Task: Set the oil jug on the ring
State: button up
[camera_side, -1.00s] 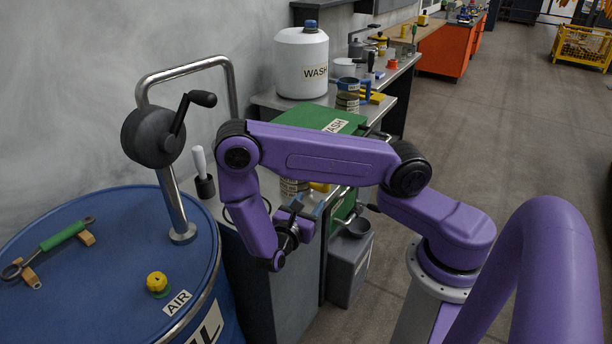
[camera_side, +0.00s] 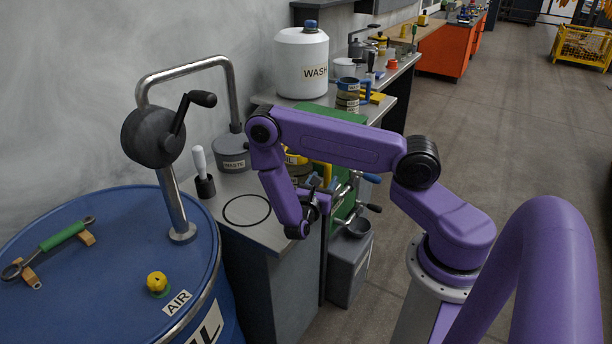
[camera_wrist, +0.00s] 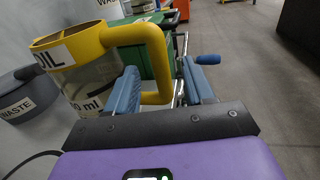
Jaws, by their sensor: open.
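The oil jug (camera_side: 297,159) stands on the bench behind my arm in the side view, partly hidden by it. In the wrist view the jug (camera_wrist: 80,75) has a yellow rim, a clear body with an OIL label and a yellow handle on its right. My gripper (camera_side: 322,184) is open at the jug's handle side. In the wrist view its blue fingers (camera_wrist: 161,86) appear on either side of the handle, with no grip on it. The ring (camera_side: 247,210) is a thin black circle lying empty on the bench's near end, left of my gripper.
A grey WASTE can (camera_side: 231,155) stands behind the ring, and a white-handled tool (camera_side: 201,170) stands left of it. The blue drum (camera_side: 110,240) with its crank pump is at left. A green box (camera_side: 340,116) with levers lies beyond the jug.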

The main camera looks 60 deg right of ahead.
aim_at(326, 177)
jog(key=shift+w+d+f, duration=0.1)
jog(key=shift+w+d, duration=0.1)
jog(key=shift+d, duration=0.75)
jog(key=shift+w+d+r, duration=0.1)
jog(key=shift+w+d, duration=0.05)
jog(key=shift+d, duration=0.8)
jog(key=shift+w+d+f, duration=0.1)
jog(key=shift+w+d, duration=0.1)
jog(key=shift+d, duration=0.75)
jog(key=shift+c, duration=0.3)
grip_shut()
